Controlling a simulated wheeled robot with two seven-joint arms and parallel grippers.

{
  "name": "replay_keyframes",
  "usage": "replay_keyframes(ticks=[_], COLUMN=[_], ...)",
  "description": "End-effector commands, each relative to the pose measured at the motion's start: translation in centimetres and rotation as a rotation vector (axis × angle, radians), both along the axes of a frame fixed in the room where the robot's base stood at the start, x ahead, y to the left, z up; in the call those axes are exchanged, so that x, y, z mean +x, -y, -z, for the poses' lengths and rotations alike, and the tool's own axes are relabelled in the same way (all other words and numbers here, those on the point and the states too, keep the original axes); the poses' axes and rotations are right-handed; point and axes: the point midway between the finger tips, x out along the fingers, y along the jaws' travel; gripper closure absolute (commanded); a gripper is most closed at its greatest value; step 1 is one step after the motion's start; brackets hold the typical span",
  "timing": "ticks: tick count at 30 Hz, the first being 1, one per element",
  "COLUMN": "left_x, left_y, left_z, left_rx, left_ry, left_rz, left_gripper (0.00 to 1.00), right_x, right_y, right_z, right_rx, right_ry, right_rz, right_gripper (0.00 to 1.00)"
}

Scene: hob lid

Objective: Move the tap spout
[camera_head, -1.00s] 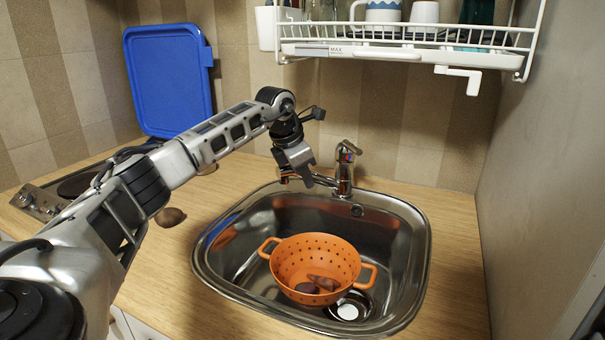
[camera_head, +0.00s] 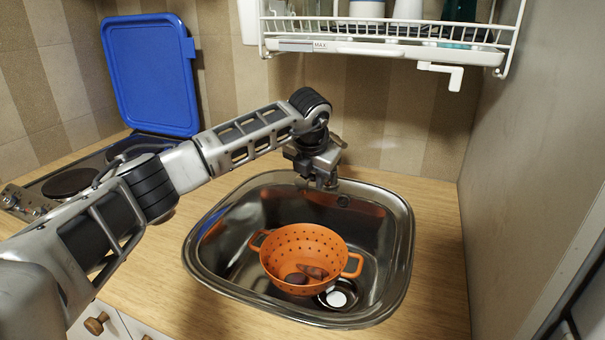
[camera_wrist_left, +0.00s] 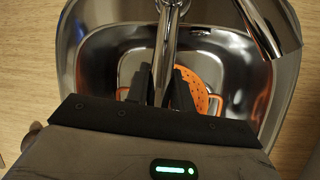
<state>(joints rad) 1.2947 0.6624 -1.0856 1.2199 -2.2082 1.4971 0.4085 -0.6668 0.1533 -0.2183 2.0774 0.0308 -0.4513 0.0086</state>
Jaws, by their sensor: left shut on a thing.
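The tap's chrome spout (camera_wrist_left: 167,45) runs down from the top of the left wrist view and passes between my left gripper's fingers (camera_wrist_left: 164,87). The dark fingers are shut on the spout, one on each side. In the head view my left gripper (camera_head: 319,180) is at the back rim of the sink and hides most of the tap. Only a small part of the tap body (camera_head: 338,142) shows behind my wrist. The spout's direction cannot be told in the head view. My right gripper is out of view.
The steel sink (camera_head: 205,232) holds an orange colander (camera_head: 300,240) with dark roundish items in it. The white dish rack (camera_head: 385,47) hangs above. A blue lid (camera_head: 150,75) stands upright behind the hob (camera_head: 70,182) at left. The counter right of the sink is clear.

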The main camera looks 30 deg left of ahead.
Motion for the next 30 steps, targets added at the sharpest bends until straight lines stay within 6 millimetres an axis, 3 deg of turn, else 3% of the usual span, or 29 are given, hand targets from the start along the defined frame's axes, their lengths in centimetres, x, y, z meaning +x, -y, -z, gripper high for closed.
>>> replay_keyframes(ticks=[19, 20, 21, 30], left_x=[0.16, 0.16, 0.16, 0.09], left_y=[0.68, 0.67, 0.67, 0.65], left_z=[-0.10, -0.10, -0.09, -0.11], left_rx=[-0.004, -0.004, -0.004, -0.003], left_ry=[0.006, 0.006, 0.006, 0.003], left_rz=[-0.057, -0.057, -0.057, -0.057], left_gripper=[1.00, 0.68, 0.57, 0.55], right_x=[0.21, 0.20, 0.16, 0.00], right_y=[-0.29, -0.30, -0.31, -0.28], right_z=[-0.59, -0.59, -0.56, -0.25], right_rx=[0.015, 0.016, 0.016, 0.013], right_ry=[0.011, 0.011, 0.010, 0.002], right_rz=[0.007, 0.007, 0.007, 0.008], right_gripper=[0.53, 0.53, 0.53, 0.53])
